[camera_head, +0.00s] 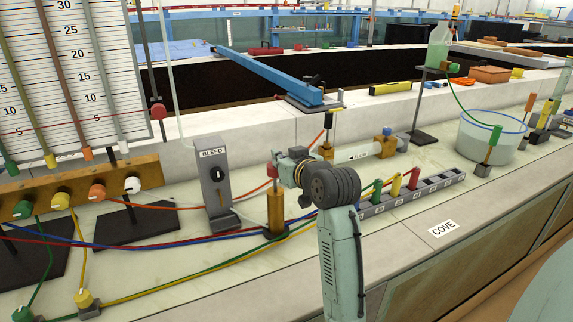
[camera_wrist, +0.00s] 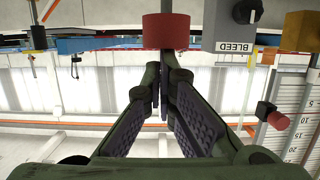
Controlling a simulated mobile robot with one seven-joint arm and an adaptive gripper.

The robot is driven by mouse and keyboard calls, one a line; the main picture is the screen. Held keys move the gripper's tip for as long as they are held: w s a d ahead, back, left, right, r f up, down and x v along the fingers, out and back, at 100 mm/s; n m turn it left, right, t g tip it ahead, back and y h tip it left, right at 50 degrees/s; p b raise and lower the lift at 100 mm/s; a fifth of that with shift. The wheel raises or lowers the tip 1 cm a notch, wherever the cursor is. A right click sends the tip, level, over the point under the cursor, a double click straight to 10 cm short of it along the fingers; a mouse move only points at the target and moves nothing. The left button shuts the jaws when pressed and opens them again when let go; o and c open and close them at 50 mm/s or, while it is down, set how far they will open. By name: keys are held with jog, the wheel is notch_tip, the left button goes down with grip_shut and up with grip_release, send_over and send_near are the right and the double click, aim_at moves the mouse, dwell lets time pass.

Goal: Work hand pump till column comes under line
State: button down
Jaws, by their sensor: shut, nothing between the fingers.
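The manometer board (camera_head: 70,75) stands at the left with several tubes, a number scale and a thin red line across it. Liquid levels in the tubes are too small to read surely. A brass cylinder (camera_head: 275,213) with a red knob (camera_head: 271,170) on top, seemingly the hand pump, stands on the bench. My gripper (camera_head: 281,172) is beside the knob, its fingers partly hidden by my wrist. In the wrist view, my gripper (camera_wrist: 165,72) is shut and empty, its tips close to a red cylinder (camera_wrist: 165,31), apparently the knob. I cannot tell whether they touch.
The grey BLEED box (camera_head: 215,180) stands left of the brass cylinder. Coloured hoses (camera_head: 180,242) run across the bench. A slotted rack (camera_head: 412,193) with coloured plugs lies to the right. A clear tub (camera_head: 490,135) and green bottle (camera_head: 440,45) stand farther right.

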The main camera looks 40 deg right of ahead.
jog(key=b+v, duration=0.3)
jog(key=v, duration=0.7)
dwell(2.7)
